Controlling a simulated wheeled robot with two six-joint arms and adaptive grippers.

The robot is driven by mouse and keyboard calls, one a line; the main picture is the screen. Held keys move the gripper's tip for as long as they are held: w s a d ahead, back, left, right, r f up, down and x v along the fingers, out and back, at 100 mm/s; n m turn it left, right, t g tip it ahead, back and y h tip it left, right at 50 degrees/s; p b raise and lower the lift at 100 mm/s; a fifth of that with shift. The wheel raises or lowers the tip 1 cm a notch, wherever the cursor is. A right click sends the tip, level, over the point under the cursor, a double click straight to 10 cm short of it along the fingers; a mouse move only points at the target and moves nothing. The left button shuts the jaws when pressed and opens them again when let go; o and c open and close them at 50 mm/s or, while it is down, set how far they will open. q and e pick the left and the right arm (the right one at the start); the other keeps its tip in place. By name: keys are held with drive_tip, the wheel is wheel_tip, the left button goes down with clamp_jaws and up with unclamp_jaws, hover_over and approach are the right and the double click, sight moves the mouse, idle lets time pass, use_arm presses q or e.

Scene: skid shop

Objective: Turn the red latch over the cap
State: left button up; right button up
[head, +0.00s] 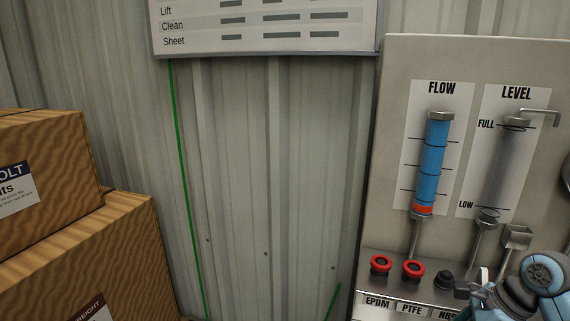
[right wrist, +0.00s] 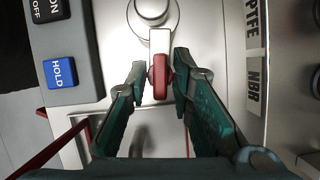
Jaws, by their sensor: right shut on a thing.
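The red latch (right wrist: 160,82) is in the middle of the right wrist view, at the end of a pale metal bar (right wrist: 160,42). The bar reaches up to a round metal piece (right wrist: 153,10) at the top edge, which may be the cap and is partly cut off. My right gripper (right wrist: 160,72) is shut on the red latch, with one teal finger on each side. In the head view the right gripper is low at the right, at the panel's foot, and the latch cannot be made out there. My left gripper is not in view.
A grey panel (head: 401,68) carries a blue FLOW tube (head: 434,160) and a LEVEL tube (head: 499,165). Red-ringed knobs (head: 381,265) stand on its ledge. A blue HOLD button (right wrist: 60,73) is left of the gripper. Cardboard boxes (head: 95,250) are stacked at the left.

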drive_tip(key=shift+n, duration=0.3)
drive_tip(key=shift+n+g+p, duration=0.3)
drive_tip(key=shift+n+p, duration=0.1)
drive_tip(key=shift+p, duration=0.35)
drive_tip(key=shift+f, duration=0.1)
drive_tip(key=o, duration=0.7)
drive_tip(key=shift+a, duration=0.1)
drive_tip(key=shift+c, duration=0.2)
